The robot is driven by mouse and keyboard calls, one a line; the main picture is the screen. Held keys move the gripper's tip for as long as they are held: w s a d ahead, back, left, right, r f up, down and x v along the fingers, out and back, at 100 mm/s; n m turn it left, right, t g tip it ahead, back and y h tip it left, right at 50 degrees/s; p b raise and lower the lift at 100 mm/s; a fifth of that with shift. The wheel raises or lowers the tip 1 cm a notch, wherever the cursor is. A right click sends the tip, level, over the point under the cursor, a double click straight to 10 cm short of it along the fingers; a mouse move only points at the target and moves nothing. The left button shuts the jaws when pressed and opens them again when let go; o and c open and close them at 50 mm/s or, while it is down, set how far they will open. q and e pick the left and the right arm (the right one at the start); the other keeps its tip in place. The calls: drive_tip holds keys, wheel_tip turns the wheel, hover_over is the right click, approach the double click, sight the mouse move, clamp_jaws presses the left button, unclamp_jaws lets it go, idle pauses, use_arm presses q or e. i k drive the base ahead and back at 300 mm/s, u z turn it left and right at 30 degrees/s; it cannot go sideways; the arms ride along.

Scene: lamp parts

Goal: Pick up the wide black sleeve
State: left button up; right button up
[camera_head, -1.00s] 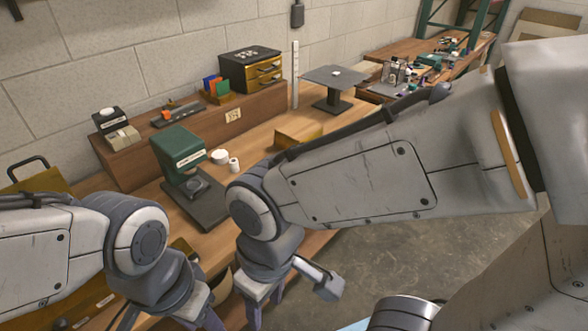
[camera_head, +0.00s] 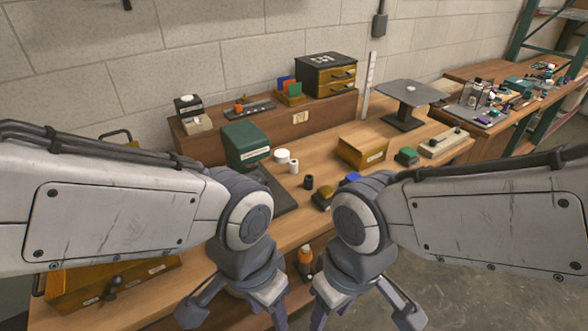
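A small black cylinder (camera_head: 308,182), which looks like the black sleeve, stands on the wooden workbench (camera_head: 310,222) in the middle of the head view. It is too small to judge its width or bore. My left gripper (camera_head: 262,303) and my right gripper (camera_head: 334,303) both point down near the lower middle, in front of the bench's near edge and apart from the cylinder. Their fingertips are partly cut off or hidden, so their opening cannot be judged. I see nothing held in either one.
White round parts (camera_head: 289,160) and a green box (camera_head: 245,146) stand left of the cylinder. A raised shelf (camera_head: 320,113) runs behind. An orange-topped bottle (camera_head: 305,260) sits below the benchtop.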

sight(309, 178)
drive_tip(key=z, duration=1)
drive_tip(key=i, duration=1.65)
drive_tip(key=u, duration=1.25)
